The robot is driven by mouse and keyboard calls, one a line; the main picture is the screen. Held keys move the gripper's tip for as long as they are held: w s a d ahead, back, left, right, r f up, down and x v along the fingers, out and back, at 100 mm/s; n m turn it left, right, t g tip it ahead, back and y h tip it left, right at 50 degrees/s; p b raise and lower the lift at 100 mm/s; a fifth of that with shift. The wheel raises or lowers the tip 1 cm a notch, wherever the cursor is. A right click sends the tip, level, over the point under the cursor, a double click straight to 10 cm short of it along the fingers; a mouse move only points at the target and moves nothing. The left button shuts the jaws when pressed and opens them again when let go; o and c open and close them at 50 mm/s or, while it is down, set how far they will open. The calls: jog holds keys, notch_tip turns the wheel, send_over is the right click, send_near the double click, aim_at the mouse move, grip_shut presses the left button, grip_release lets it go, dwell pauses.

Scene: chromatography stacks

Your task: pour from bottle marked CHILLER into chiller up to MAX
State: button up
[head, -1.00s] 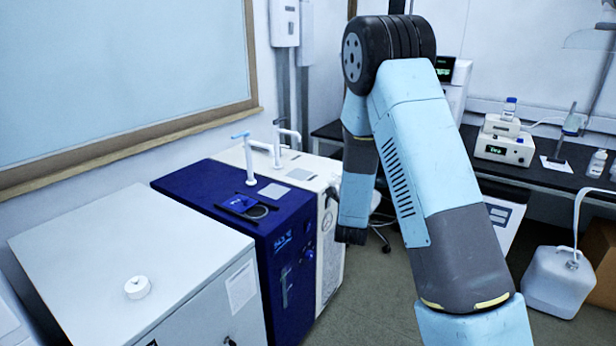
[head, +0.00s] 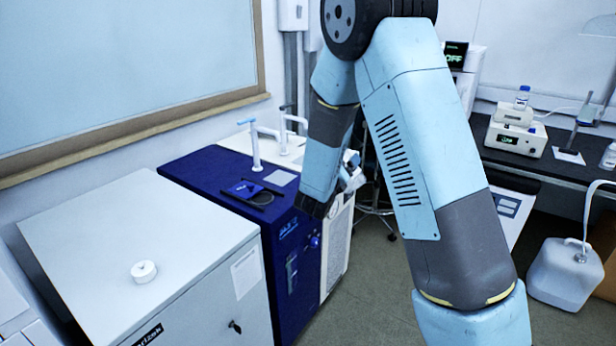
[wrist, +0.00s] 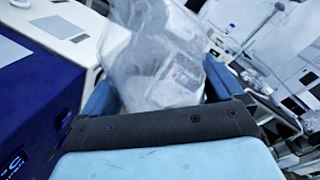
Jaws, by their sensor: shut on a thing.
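The dark blue chiller (head: 225,195) stands left of my arm in the head view, with a small blue flap and a dark filler area (head: 262,197) on its top. Its side also shows at the left of the wrist view (wrist: 40,105). My gripper (wrist: 160,85) is shut on a clear, see-through bottle (wrist: 155,55), which is tilted in the wrist view. Its label and liquid level are too blurred to read. In the head view the end of my arm is near the chiller's front right corner and hides most of the gripper and bottle. No MAX mark is readable.
A grey cabinet (head: 130,240) with a white round cap (head: 144,271) on top stands left of the chiller. A white unit (head: 338,245) stands close behind it. Upright pipes (head: 255,150) rise from the tops. A white jug (head: 567,272) is on the floor at right.

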jog(key=s+a+r+m+g+h, duration=0.1)
jog(key=s+a+r+m+h, duration=0.1)
jog(key=s+a+m, duration=0.3)
jog(key=s+a+r+m+g+h, duration=0.2)
jog(key=s+a+r+m+h, duration=0.1)
jog(key=s+a+m, duration=0.3)
jog(key=shift+s+a+m+g, duration=0.25)
jog(key=shift+s+m, duration=0.35)
jog(key=shift+s, duration=0.45)
jog(key=shift+d, duration=0.1)
